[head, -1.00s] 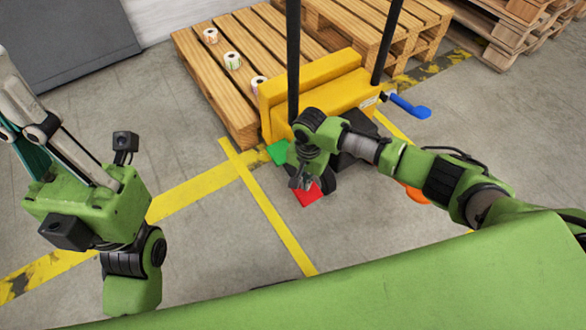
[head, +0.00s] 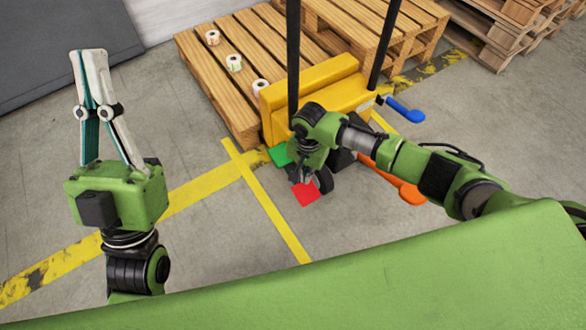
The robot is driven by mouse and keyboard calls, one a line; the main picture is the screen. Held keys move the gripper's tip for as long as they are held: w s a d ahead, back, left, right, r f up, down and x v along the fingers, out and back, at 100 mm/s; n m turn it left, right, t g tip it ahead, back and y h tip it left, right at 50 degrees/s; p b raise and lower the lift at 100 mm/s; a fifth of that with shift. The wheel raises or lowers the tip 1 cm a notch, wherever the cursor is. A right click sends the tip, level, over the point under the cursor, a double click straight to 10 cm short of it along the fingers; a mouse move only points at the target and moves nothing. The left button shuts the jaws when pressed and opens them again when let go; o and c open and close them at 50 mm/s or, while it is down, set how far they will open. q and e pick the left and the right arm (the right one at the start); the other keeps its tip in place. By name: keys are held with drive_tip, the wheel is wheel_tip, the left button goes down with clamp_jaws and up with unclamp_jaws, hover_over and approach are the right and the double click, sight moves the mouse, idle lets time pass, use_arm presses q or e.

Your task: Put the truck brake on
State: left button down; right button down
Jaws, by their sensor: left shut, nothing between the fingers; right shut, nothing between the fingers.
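The yellow pallet truck (head: 313,95) stands at the front of a wooden pallet, with two black uprights. Low on its near side are a red pedal (head: 305,194) and a green pedal (head: 279,154); which one works the brake I cannot tell. A black wheel shows beside the red pedal. My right gripper (head: 304,180) is shut and empty, pointing down just above or at the red pedal; contact is not clear. My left gripper (head: 90,56) is shut and empty, raised at the far left, away from the truck.
A blue handle (head: 405,109) sticks out at the truck's right, and an orange lever (head: 398,184) lies below my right arm. Several label rolls (head: 234,63) stand on the pallet (head: 195,72). More pallets (head: 495,30) are behind. Grey floor with yellow lines is free at left.

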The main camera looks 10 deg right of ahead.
use_arm(q)
drive_tip(key=w+f+g+y+p, duration=0.2)
drive_tip(key=w+f+g, duration=0.2)
drive_tip(key=f, duration=0.5)
drive_tip(key=w+f+g+y+p, duration=0.2)
drive_tip(key=w+f+g, duration=0.3)
drive_tip(key=f, duration=0.3)
drive_tip(key=shift+f+g, duration=0.4)
drive_tip(key=shift+g, duration=0.5)
